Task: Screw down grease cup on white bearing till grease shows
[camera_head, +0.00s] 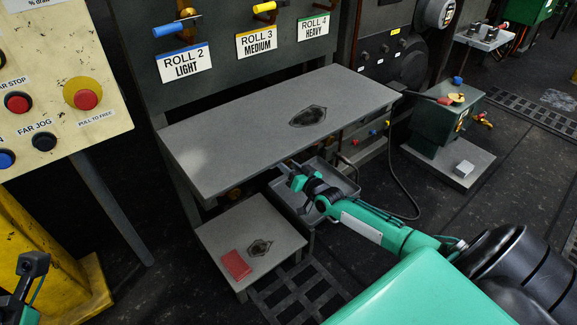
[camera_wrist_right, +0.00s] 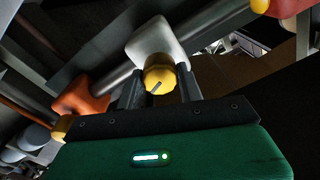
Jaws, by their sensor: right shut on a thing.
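In the right wrist view a white bearing (camera_wrist_right: 157,40) sits on a grey shaft. A yellow grease cup (camera_wrist_right: 160,74) with a dark mark on its face is on it. My right gripper (camera_wrist_right: 160,88) has one dark finger on each side of the cup and is shut on it. No grease can be made out around the cup. In the head view my right gripper (camera_head: 291,172) reaches to the front edge of the grey table, and the bearing and cup are hidden there. Part of my left arm's dark end (camera_head: 30,268) shows at the lower left; its fingers are unclear.
An orange bearing (camera_wrist_right: 82,95) and a red one (camera_wrist_right: 292,6) are on either side. The grey table (camera_head: 230,150) overhangs the work spot. A grey tray (camera_head: 345,180) lies beneath my right gripper.

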